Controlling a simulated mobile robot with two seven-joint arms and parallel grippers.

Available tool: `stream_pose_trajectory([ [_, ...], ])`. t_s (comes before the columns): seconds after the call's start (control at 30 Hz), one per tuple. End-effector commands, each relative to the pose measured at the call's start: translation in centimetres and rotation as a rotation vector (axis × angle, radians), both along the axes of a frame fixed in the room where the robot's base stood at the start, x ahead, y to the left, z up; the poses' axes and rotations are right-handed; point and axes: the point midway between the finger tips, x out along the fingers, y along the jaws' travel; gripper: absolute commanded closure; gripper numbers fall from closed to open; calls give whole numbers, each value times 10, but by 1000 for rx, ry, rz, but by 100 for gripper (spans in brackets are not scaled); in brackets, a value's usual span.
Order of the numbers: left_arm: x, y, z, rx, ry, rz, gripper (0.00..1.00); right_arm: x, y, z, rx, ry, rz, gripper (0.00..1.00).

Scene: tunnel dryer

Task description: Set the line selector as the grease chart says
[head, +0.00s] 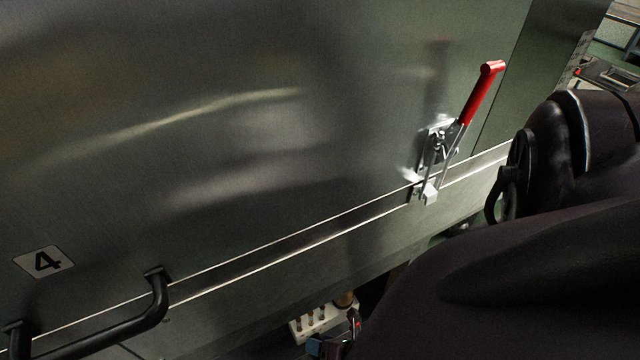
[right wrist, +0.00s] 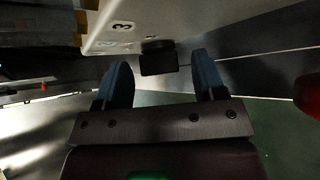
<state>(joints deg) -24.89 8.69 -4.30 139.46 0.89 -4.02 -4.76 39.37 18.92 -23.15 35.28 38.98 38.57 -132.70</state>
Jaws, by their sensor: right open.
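In the right wrist view my right gripper (right wrist: 160,72) is open, with its two blue-grey fingers spread. A dark blocky piece (right wrist: 158,57), possibly the selector's knob, shows between the fingertips, apart from both. It stands at the edge of a pale block (right wrist: 190,22) with a "3" label (right wrist: 122,26). In the head view the right gripper (head: 336,337) is small and partly hidden by my arm, beside a pale block with several brass-coloured fittings (head: 313,324) below the panel. The grease chart is not recognisable in either view. My left gripper is out of view.
A large metal panel (head: 230,130) fills the head view, with a "4" label (head: 43,262) and a black bar handle (head: 130,325). A red-handled toggle clamp (head: 483,92) stands out from its right part. Green floor (right wrist: 155,99) shows beyond the fingers.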

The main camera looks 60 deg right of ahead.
Motion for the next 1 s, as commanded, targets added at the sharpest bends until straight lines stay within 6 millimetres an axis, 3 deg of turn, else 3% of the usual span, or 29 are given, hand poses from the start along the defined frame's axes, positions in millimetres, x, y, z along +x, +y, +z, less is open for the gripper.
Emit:
stream_pose_trajectory([
  [0.13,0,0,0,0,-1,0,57,0,0,0,0,0,0,36],
  [0.47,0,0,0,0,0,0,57,0,0,0,0,0,0,85],
  [0.7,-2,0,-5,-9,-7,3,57,-4,-1,-4,48,-27,0,86],
  [1.0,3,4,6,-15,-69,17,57,-2,-1,-1,105,-62,1,85],
])
